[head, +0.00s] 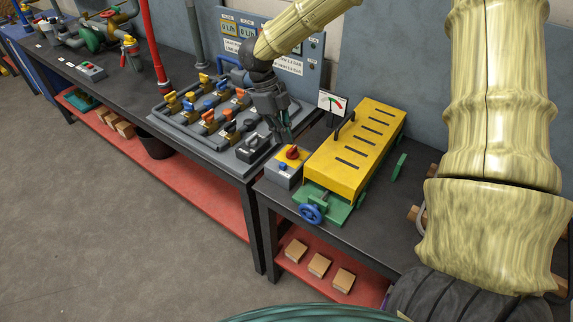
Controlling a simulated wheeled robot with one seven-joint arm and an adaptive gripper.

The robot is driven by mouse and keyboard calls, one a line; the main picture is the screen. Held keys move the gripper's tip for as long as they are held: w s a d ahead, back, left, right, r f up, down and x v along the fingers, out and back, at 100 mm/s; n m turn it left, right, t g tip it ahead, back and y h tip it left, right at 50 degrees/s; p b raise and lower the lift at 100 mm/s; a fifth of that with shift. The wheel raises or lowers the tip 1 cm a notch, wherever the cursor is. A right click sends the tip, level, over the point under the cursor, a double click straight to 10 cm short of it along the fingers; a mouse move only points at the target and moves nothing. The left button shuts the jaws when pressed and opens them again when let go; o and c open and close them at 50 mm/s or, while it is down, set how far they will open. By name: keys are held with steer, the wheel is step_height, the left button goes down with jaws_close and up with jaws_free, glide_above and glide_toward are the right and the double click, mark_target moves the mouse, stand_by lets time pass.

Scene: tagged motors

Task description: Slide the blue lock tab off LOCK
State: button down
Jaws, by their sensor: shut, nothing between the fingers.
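A small grey box (283,178) with a yellow top stands near the left edge of the right-hand table. A red rotary knob (292,152) sits on its top. A small blue piece (282,166) shows on the box in front of the knob; it may be the lock tab, but it is too small to tell. No LOCK lettering is readable. My gripper (287,138) points down just above and behind the red knob, shut and empty. I cannot tell whether its tips touch the knob.
A yellow slotted cover (355,145) on a green base with a blue handwheel (311,214) stands right of the box. A grey valve board (190,127) with several coloured handles and a dark padlock-like block (251,148) lie left. A gauge (332,103) stands behind.

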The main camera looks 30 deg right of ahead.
mark_target(283, 166)
stand_by(0.3)
steer(key=shift+p+x, duration=1.05)
steer(key=shift+x, duration=4.05)
